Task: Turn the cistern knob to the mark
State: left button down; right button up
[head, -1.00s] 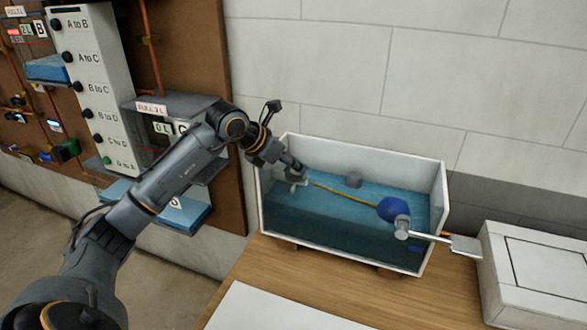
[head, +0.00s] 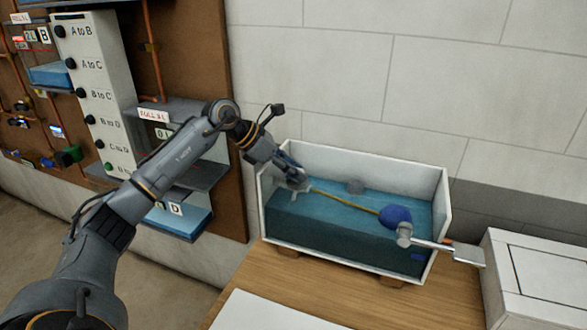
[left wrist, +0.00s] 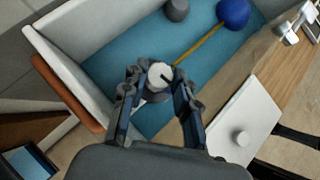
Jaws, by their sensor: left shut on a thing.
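The white cistern (head: 345,252) stands on a wooden bench, open at the top with blue water inside. Its knob (left wrist: 160,75) is a small white disc with a dark pointer line, at the tank's left end in the head view. My left gripper (head: 296,181) reaches down over that end. In the left wrist view its two fingers (left wrist: 157,78) are closed on either side of the knob. A yellow rod (head: 345,201) runs from near the knob to a blue float (head: 395,216). I cannot make out the mark. My right gripper is out of view.
A grey lever (head: 440,246) sticks out at the cistern's right front corner. A pale boxy unit (head: 535,275) stands to the right. A white panel (head: 270,312) lies on the bench in front. A brown board with labelled switches (head: 98,92) is at the left.

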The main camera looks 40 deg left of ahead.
pick_arm(q)
jog(key=c, duration=1)
grip_release()
jog(key=shift+a+r, duration=0.1)
jog(key=v, duration=1.1)
jog(key=shift+s+a+r, duration=0.1)
jog(key=shift+s+r, duration=0.15)
jog(key=shift+s, duration=0.05)
